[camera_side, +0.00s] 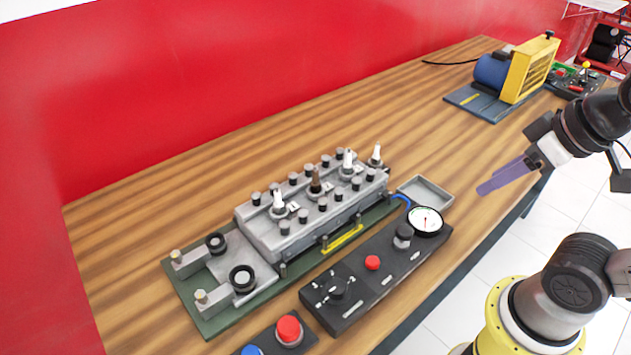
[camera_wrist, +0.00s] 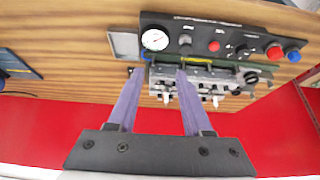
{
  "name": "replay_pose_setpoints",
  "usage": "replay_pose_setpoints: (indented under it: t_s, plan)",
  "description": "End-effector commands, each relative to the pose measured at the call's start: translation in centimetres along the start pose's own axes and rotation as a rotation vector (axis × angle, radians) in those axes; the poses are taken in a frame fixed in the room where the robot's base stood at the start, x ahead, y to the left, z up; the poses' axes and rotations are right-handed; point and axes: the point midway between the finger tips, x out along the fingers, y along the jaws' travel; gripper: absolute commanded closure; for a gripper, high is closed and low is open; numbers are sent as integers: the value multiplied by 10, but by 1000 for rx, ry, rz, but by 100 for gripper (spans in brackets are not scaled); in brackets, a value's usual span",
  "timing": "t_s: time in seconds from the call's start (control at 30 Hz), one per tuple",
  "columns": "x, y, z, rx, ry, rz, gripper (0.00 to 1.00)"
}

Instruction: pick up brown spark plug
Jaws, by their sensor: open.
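The brown spark plug (camera_side: 315,184) stands upright in the top of the grey engine block (camera_side: 300,228), between white spark plugs. In the wrist view the block (camera_wrist: 222,76) shows beyond my fingers; I cannot make out the brown plug there, and my right finger covers part of the block. My gripper (camera_side: 487,187) is at the right in the side view, above the table's front edge, well apart from the block. Its two purple fingers are spread and empty in the wrist view (camera_wrist: 158,72).
White spark plugs (camera_side: 347,164) (camera_side: 279,204) and several black-topped studs crowd around the brown one. A grey tray (camera_side: 426,191) and a black control panel with a gauge (camera_side: 426,221) lie in front. A blue and yellow machine (camera_side: 508,75) stands at the back right. Bare table lies between.

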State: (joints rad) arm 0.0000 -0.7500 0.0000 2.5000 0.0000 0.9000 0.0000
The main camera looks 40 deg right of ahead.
Motion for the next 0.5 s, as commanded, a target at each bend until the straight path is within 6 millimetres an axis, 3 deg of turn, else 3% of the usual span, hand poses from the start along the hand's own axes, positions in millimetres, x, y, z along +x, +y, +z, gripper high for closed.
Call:
replay_pose_setpoints:
  t_s: [0.1, 0.17, 0.5]
  plan:
    - [0, 0, 0, 0, 0, 0, 50]
    - [0, 0, 0, 0, 0, 0, 58]
    - [0, 0, 2, -44, -8, 0, 58]
